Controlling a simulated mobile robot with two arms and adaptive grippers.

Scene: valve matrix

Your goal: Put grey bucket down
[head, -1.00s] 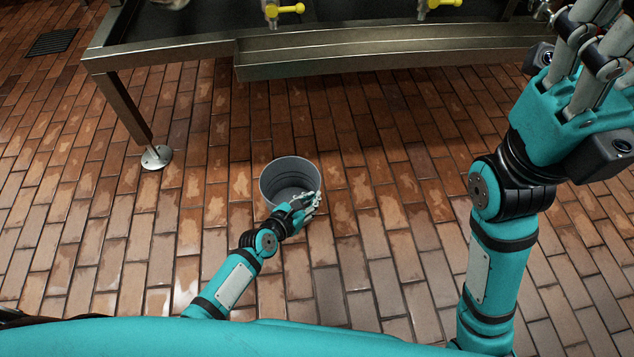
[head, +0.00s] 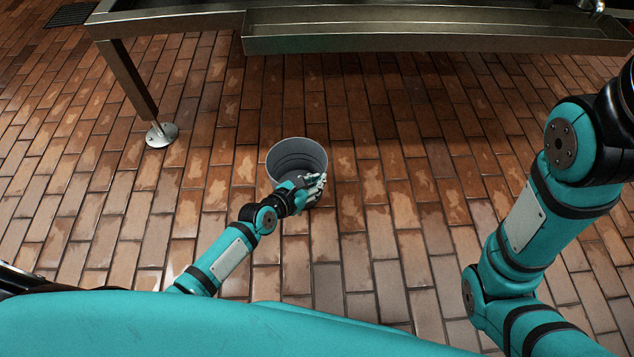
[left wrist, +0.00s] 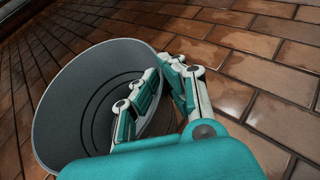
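The grey bucket (head: 296,158) is upright and open at the top, low over or on the brick floor; I cannot tell whether its base touches. My left gripper (head: 314,186) is at its near right rim. In the left wrist view the bucket (left wrist: 85,85) looks empty, with rings on its bottom. There the left gripper (left wrist: 165,95) has one finger inside the bucket and others outside, with the wall between them, so it is shut on the rim. My right gripper is out of the head view; only its arm shows at the right.
A metal table (head: 400,40) with a trough edge stands across the back. Its leg (head: 128,80) ends in a round foot (head: 161,134) left of the bucket. A floor drain (head: 72,14) is at the far left. The brick floor around the bucket is clear.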

